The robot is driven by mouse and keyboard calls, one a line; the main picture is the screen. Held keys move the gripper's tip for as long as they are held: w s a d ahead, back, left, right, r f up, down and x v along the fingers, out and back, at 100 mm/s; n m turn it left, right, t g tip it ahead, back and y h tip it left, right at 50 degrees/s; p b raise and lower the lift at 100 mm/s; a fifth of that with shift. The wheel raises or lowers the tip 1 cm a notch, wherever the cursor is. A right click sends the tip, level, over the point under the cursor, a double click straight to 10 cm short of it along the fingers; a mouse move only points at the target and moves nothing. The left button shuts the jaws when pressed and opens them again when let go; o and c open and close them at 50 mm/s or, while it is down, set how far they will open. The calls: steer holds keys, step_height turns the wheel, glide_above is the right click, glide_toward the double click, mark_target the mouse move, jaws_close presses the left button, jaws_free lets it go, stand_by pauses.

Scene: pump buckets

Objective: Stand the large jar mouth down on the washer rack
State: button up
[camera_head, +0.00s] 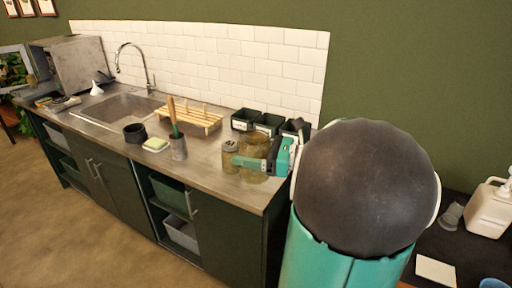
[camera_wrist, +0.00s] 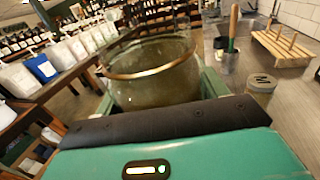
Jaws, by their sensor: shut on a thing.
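The large jar (camera_wrist: 150,85) is greenish clear glass with a coppery rim. In the wrist view its open mouth faces up and it sits between the green fingers of my gripper (camera_wrist: 155,95), which is shut on it. In the head view the jar (camera_head: 254,176) is at the right end of the counter, partly hidden by my gripper (camera_head: 250,162). I cannot tell whether its base touches the counter. The washer rack (camera_head: 190,120) is pale wood with upright pegs, standing empty by the tiled wall, left of the jar. It also shows in the wrist view (camera_wrist: 283,48).
A smaller lidded jar (camera_head: 230,157) stands just left of the large jar. Black bins (camera_head: 268,124) are behind my gripper. The sink (camera_head: 120,107) is farther left.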

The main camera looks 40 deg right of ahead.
steer(key=s+a+r, duration=0.3)
steer(key=a, duration=0.7)
steer(key=shift+a, duration=0.35)
steer(key=m, duration=3.6)
steer(key=shift+f, duration=0.2)
